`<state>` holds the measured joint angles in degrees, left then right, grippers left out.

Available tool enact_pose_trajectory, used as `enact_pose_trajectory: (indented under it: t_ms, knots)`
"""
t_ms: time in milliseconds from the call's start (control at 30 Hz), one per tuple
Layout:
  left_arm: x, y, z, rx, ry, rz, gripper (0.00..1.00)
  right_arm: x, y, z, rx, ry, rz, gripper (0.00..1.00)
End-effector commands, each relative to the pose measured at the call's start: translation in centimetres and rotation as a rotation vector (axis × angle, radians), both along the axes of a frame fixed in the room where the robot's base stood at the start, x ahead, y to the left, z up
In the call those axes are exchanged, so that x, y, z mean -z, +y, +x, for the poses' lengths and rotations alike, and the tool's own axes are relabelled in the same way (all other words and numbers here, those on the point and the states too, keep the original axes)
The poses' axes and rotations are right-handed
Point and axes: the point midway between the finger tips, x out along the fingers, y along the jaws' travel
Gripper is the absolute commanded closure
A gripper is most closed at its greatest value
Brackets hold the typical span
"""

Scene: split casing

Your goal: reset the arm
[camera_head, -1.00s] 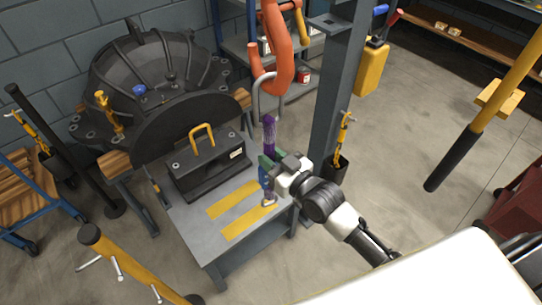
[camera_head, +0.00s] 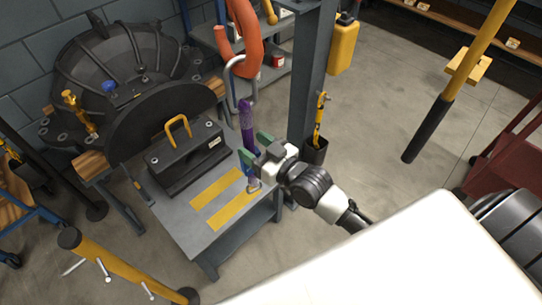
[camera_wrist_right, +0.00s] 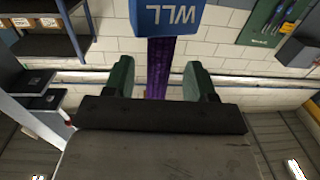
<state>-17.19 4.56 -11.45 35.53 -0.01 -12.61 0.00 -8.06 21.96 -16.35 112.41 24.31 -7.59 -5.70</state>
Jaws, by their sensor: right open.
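My right gripper (camera_head: 255,150) is open, its two green fingers spread apart, above the right side of the grey bench (camera_head: 213,240). A purple sling (camera_head: 246,118) hangs from the grey hook below the orange hook (camera_head: 240,45). In the right wrist view, the sling (camera_wrist_right: 160,65) with a blue WLL tag (camera_wrist_right: 168,18) shows beyond the open fingers (camera_wrist_right: 158,82). I cannot tell how near the sling is to them. My left gripper is not in view.
A black block with a yellow handle (camera_head: 177,128) stands on the bench. The large dark casing (camera_head: 115,60) is behind it. A grey post (camera_head: 312,75) with a holder (camera_head: 314,150) stands close beside my right gripper. Open floor (camera_head: 390,110) lies to the right.

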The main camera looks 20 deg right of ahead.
Motion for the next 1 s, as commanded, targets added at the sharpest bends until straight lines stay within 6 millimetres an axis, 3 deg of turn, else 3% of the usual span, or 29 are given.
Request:
enact_pose_trajectory:
  t_ms: [200,400,767,867,967,1000]
  knots:
    - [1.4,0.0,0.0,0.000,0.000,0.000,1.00,0.4,-1.8,-4.2,-0.001,0.002,-0.003,0.44]
    - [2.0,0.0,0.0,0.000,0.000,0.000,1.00,0.2,-3.0,-7.0,-0.001,0.001,-0.001,0.44]
    - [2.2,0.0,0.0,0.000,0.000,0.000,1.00,-0.1,-3.5,-8.2,-0.001,-0.003,0.000,0.44]
    - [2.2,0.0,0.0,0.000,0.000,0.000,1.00,1.1,-3.9,-7.9,0.012,0.018,-0.008,0.44]
    - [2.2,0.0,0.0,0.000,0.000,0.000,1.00,4.8,-4.9,-7.4,0.051,0.089,-0.034,0.44]
    - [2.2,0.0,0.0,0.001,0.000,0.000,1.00,7.1,-5.5,-7.2,0.074,0.133,-0.053,0.44]
